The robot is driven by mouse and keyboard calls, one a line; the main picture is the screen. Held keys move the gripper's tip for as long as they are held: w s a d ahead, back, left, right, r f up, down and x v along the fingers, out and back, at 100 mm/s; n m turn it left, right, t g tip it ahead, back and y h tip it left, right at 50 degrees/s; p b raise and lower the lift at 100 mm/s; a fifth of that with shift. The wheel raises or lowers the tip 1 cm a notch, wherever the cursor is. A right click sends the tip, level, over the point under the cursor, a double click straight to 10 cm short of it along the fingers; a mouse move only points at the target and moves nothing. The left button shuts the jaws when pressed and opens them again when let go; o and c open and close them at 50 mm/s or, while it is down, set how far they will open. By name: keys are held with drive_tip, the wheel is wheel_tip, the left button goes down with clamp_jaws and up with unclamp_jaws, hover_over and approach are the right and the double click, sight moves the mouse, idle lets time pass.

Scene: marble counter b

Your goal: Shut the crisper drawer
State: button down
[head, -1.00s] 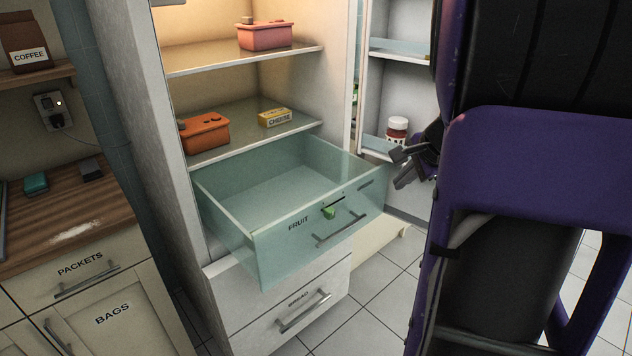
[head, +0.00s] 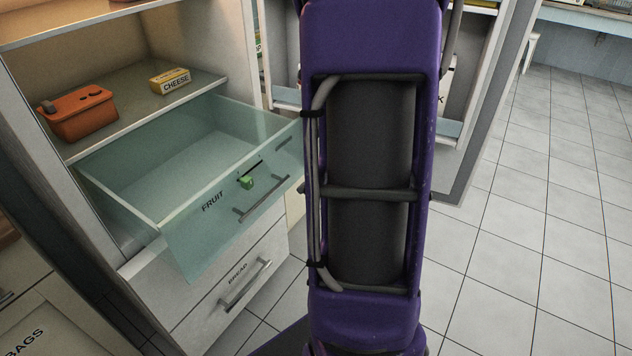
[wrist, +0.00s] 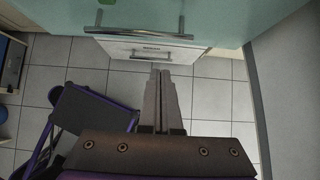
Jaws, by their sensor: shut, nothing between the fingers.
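The crisper drawer (head: 222,222) is a pale green see-through box labelled FRUIT, pulled well out of the fridge and empty. Its front has a grey bar handle (head: 263,198) and a green slider knob (head: 247,182). In the wrist view the drawer front (wrist: 225,20) fills the top edge, with its handle (wrist: 140,33) across it. My gripper (wrist: 162,73) is shut and empty, its fingers pointing up the picture toward the drawer front, apart from the handle in the picture. In the head view my purple arm hides most or all of the gripper.
A white BREAD drawer (head: 207,290) sits shut below. On the shelf above are an orange container (head: 77,112) and a cheese box (head: 170,80). The open fridge door (head: 490,110) stands right of the crisper, behind my arm. Tiled floor (head: 545,200) is clear at right.

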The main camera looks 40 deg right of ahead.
drive_tip(key=w+a+f, duration=0.2)
drive_tip(key=w+f, duration=0.1)
drive_tip(key=w, duration=0.2)
drive_tip(key=shift+w+b, duration=0.35)
drive_tip(key=shift+b, duration=0.05)
drive_tip(key=shift+f, duration=0.1)
